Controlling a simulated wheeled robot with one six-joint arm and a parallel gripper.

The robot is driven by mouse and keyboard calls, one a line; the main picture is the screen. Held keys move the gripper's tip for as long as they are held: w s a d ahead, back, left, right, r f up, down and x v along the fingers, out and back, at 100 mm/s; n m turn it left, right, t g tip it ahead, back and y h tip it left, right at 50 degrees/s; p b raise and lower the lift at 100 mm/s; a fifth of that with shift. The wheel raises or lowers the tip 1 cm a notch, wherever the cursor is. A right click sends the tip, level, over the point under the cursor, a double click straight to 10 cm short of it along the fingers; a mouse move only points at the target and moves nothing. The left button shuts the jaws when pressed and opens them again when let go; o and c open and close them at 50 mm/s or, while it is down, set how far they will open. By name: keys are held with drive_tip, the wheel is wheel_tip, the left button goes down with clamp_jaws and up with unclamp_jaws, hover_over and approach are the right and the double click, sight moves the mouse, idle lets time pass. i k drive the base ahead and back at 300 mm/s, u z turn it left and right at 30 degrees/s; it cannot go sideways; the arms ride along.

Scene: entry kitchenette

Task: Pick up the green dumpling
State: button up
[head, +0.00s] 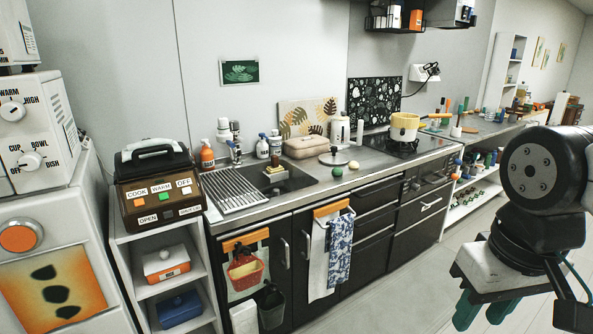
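A small round green object (337,172), which looks like the green dumpling, rests on the front part of the counter (290,205), right of the sink. A similar cream-yellow piece (354,165) sits just to its right. My gripper (485,312) is at the lower right, in front of the counter and far from the green dumpling. Its teal fingers point down, with a gap between them and nothing seen in it. The finger ends are partly cut by the lower edge of the picture.
A yellow pot (404,127) stands on the hob to the right. The sink with a drying rack (232,190) is to the left. Towels (338,250) hang on the cabinet front. The floor (400,292) before the cabinets is clear.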

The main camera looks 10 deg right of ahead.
sight(336, 172)
drive_tip(key=u, duration=0.1)
drive_tip(key=i, duration=1.95)
drive_tip(key=u, duration=0.15)
